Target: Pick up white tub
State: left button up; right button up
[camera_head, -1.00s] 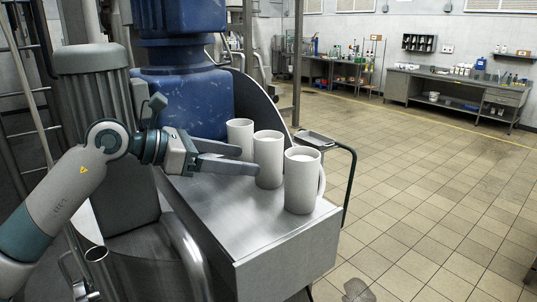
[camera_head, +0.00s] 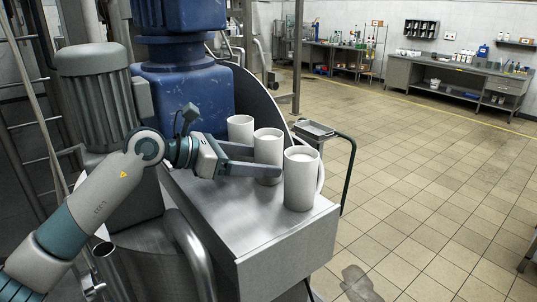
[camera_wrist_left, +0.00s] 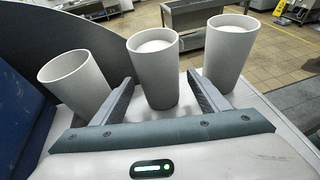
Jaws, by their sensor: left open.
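In the left wrist view, the middle tub (camera_wrist_left: 155,75) stands between and just beyond the fingers (camera_wrist_left: 160,82). The left-hand tub (camera_wrist_left: 75,80) and the right-hand tub (camera_wrist_left: 228,50) are outside the fingers. I cannot tell if a finger touches a tub. My right gripper is not in view.
The metal top (camera_head: 235,215) is bare in front of the tubs. A blue machine housing (camera_head: 180,95) and a dark curved plate (camera_head: 262,100) stand behind. A small metal tray (camera_head: 315,128) is beyond the tubs. The tiled floor at right is open.

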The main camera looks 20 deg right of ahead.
aim_at(258, 161)
pick_arm(q)
jog(key=shift+p+x, duration=0.7)
jog(key=shift+x, duration=0.85)
jog(key=shift+a, duration=0.1)
jog(key=c, duration=1.3)
